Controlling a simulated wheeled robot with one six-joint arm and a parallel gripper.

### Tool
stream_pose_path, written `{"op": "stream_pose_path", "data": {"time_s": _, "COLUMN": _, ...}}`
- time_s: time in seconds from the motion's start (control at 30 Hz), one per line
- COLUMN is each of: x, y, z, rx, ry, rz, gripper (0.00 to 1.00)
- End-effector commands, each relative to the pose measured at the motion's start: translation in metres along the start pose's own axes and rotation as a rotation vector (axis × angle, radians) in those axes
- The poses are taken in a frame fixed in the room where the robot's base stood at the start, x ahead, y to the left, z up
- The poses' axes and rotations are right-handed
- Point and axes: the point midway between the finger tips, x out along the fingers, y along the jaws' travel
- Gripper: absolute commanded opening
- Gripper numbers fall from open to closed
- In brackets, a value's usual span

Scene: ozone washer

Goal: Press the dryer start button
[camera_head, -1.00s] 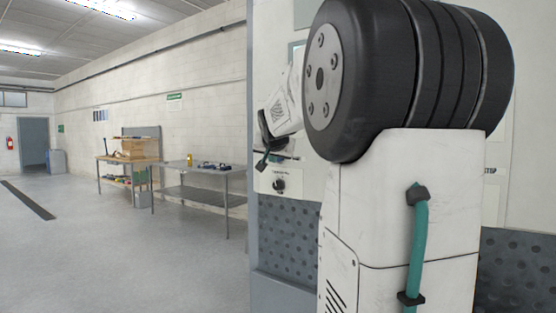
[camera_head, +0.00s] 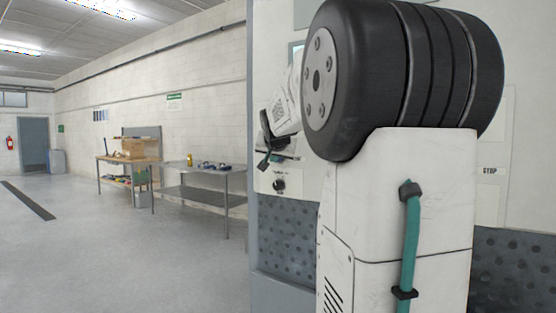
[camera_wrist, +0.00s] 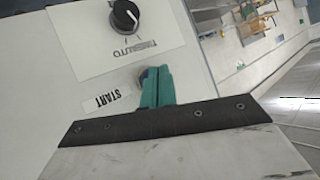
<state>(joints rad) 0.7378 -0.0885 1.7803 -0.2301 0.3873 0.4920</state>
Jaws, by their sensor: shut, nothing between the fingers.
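The dryer panel (camera_wrist: 50,45) fills the left of the wrist view, its print upside down. A white START label (camera_wrist: 106,100) lies beside my gripper (camera_wrist: 156,72). The green fingers are shut and empty. A small part of a round, dark button (camera_wrist: 142,74) shows beside the fingertips; the fingers hide the rest. I cannot tell whether the tips touch it.
A black knob (camera_wrist: 124,16) on a white plate is near the fingers in the wrist view; it also shows in the head view (camera_head: 279,185). A STOP label (camera_head: 489,170) is at the right. Workbenches (camera_head: 205,168) stand far left, with open floor before them.

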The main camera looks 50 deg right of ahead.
Motion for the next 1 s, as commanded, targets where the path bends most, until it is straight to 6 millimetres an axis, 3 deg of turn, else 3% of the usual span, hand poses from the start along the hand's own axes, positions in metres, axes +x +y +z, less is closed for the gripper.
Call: {"op": "stream_pose_path", "data": {"time_s": 1.0, "x": 0.0054, "y": 0.0042, "z": -0.0047, "rx": 0.0, "ry": 0.001, "rz": 0.0, "gripper": 0.0}}
